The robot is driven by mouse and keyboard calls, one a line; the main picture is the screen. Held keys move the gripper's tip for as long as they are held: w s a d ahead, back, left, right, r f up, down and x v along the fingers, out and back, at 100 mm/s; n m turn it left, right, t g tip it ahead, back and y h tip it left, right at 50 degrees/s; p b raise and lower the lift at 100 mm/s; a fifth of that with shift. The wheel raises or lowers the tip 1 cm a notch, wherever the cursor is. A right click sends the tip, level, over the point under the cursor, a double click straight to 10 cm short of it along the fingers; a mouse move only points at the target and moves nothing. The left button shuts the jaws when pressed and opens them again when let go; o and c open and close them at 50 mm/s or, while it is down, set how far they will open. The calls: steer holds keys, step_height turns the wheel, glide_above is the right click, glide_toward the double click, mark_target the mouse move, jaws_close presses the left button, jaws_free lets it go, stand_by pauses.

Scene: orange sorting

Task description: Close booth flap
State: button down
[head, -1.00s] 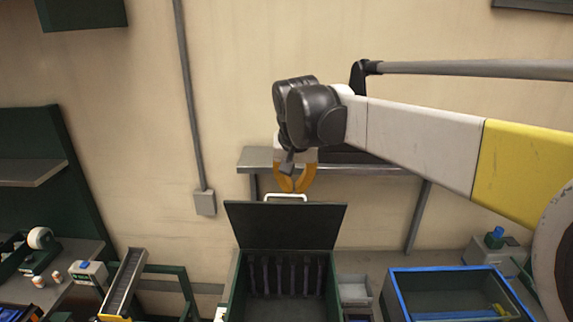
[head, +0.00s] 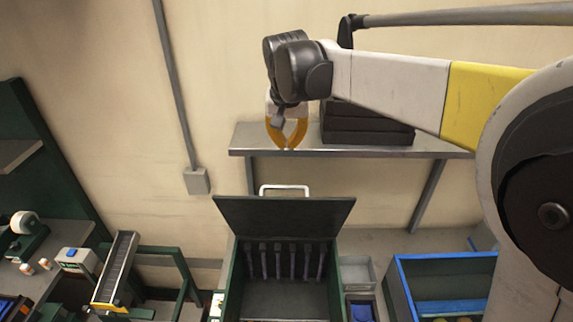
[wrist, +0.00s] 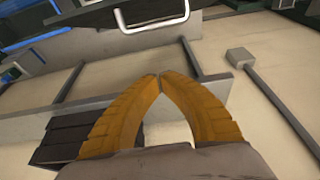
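The booth is a dark green box (head: 232,278) with an open front and dark hanging strips inside. Its flap (head: 285,216) is a dark panel raised at the top, with a white handle (head: 285,188) on its upper edge. The handle also shows at the top of the wrist view (wrist: 155,20). My gripper (head: 287,147) is above the handle and apart from it, in front of the wall shelf. Its orange fingers (wrist: 160,76) meet at the tips in the wrist view, with nothing between them.
A wall shelf (head: 345,149) with stacked black boxes (head: 367,132) is behind my gripper. A blue-rimmed bin (head: 398,275) stands right of the booth. A small conveyor (head: 117,268) and green frame stand left. A conduit ends in a wall box (head: 197,181).

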step_height(320, 180, down, 10)
steer(key=s+p, duration=0.1)
steer(key=p, duration=0.1)
steer(key=shift+p, duration=0.35)
steer(key=shift+s+r, duration=0.1)
steer(key=shift+s, duration=0.15)
